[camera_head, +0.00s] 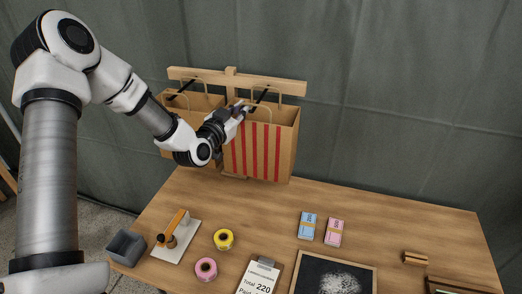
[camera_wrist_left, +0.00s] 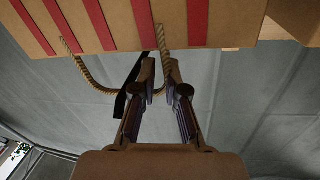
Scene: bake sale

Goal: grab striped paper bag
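The striped paper bag (camera_head: 260,150), brown with red vertical stripes, hangs by its rope handle on a wooden rack at the back of the table. In the left wrist view the bag (camera_wrist_left: 120,22) appears upside down at the top, with its rope handle (camera_wrist_left: 88,82) looping below. My left gripper (camera_head: 243,108) is at the bag's top left, by the handle. In the left wrist view its fingertips (camera_wrist_left: 161,72) stand slightly apart, with one side of the handle between them. My right gripper is not in view.
A plain paper bag (camera_head: 200,103) hangs to the left on the same wooden rack (camera_head: 285,85). Tape rolls (camera_head: 224,239), a clipboard (camera_head: 262,272), banknote bundles (camera_head: 307,226) and a chalkboard (camera_head: 335,278) lie toward the front. The table (camera_head: 400,215) is clear at the right rear.

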